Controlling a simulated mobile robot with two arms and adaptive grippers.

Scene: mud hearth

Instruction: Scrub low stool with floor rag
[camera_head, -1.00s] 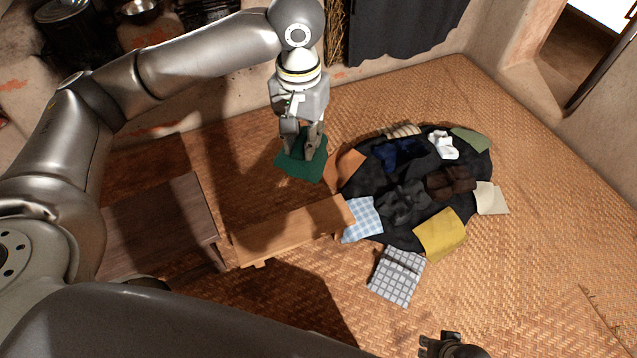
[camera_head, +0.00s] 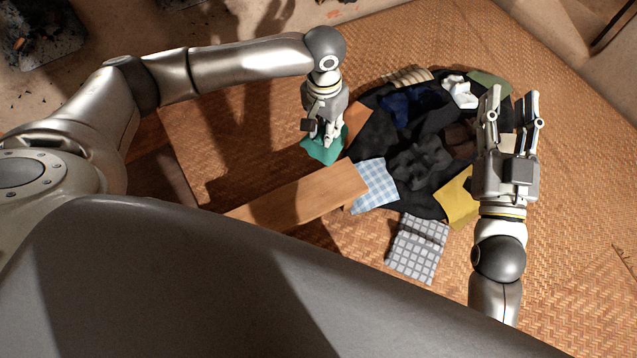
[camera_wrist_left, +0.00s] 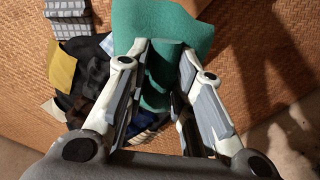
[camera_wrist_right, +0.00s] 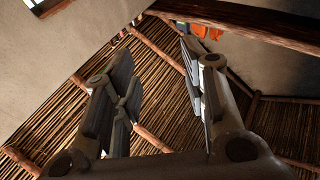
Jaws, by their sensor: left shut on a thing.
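A green rag (camera_head: 318,152) is pinched in my left gripper (camera_head: 328,138) in the head view, just behind the low wooden stool (camera_head: 300,196). The rag also shows bunched between the fingers in the left wrist view (camera_wrist_left: 165,30). The rag looks close to the floor mat; whether it touches cannot be told.
A dark cloth (camera_head: 415,160) with several garments covers the floor right of the stool. A blue checked cloth (camera_head: 374,186) lies against the stool's right end. A grey checked cloth (camera_head: 417,250) and a yellow cloth (camera_head: 456,197) lie nearby. The woven mat (camera_head: 570,200) is clear at right.

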